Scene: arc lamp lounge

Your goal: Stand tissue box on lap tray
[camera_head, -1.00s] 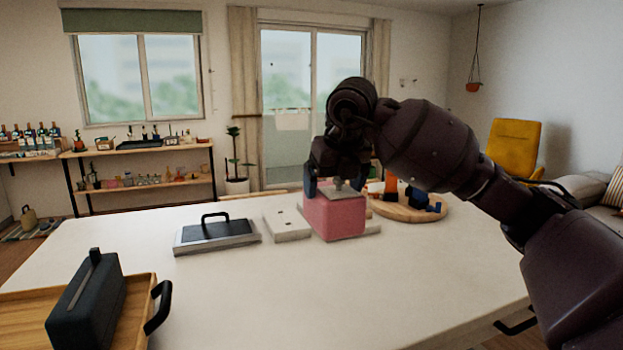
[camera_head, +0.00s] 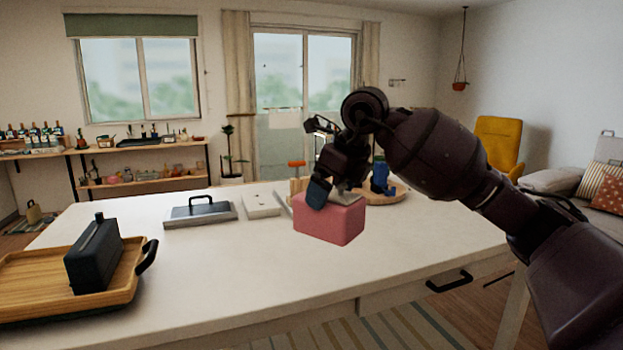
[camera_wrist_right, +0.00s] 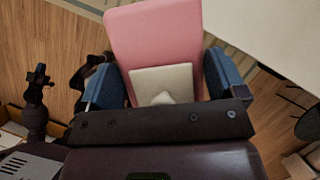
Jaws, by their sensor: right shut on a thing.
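The tissue box (camera_head: 330,222) is a pink block with a pale patch on its top. My right gripper (camera_head: 333,190) is shut on its upper part from above and holds it upright, seemingly above the table. In the right wrist view, the blue fingers stand on either side of the pink box (camera_wrist_right: 155,35), around its pale top piece. The lap tray (camera_head: 32,290) is a wooden tray with a raised rim and a black handle, at the table's left front. A dark upright box (camera_head: 93,255) stands on it. My left gripper does not show in the head view.
A grey flat case (camera_head: 200,212) with a black handle and a pale flat block (camera_head: 262,205) lie at the table's back. A round wooden board (camera_head: 385,198) with blue pieces is partly behind my arm. The white table (camera_head: 235,265) is clear between tray and box.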

